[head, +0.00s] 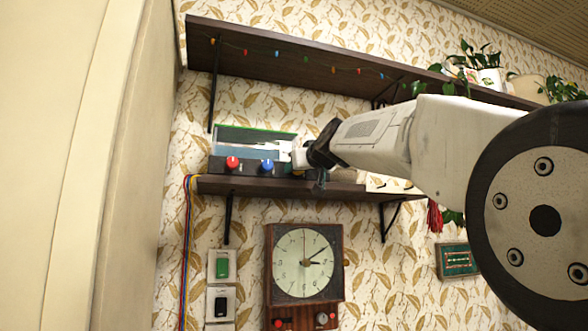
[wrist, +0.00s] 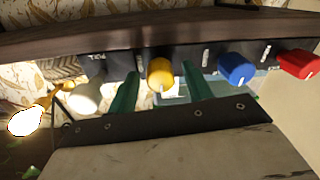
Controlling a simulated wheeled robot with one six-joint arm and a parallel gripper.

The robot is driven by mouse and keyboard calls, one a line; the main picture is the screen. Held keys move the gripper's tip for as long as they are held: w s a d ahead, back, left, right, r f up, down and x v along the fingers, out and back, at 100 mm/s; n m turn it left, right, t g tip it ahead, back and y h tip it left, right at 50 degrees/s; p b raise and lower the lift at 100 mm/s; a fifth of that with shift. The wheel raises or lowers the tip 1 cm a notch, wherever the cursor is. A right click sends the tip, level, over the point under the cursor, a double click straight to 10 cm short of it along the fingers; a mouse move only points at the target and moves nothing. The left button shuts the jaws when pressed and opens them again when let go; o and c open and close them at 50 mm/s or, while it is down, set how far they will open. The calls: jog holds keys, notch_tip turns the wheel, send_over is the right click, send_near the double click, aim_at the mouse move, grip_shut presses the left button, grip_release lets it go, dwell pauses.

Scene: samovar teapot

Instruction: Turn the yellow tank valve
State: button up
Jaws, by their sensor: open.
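The yellow tank valve (wrist: 160,75) is a round knob on a dark panel, with a pale mark on its face. In the wrist view it sits between the two green fingers of my gripper (wrist: 159,76), which stand apart with a gap on either side of it. I cannot tell whether the fingertips reach around the knob or stop just short of it. In the head view my gripper (head: 301,158) is at the right part of the panel (head: 250,169), and the yellow valve is mostly hidden there.
A blue knob (wrist: 236,68) and a red knob (wrist: 298,64) share the panel, with a white knob (wrist: 86,97) on the other side. The panel stands on a dark shelf (head: 330,188). A longer shelf (head: 290,68) with plants hangs above; a clock (head: 304,263) hangs below.

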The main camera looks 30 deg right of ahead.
jog(key=c, duration=1)
jog(key=shift+o, duration=0.2)
jog(key=shift+m, duration=0.3)
jog(key=m, duration=0.4)
jog(key=shift+f, duration=0.1)
jog(key=m, duration=0.9)
jog(key=shift+f+m+h, duration=0.1)
jog(key=shift+m+h, duration=0.2)
jog(key=shift+h, duration=0.1)
jog(key=shift+m, duration=2.2)
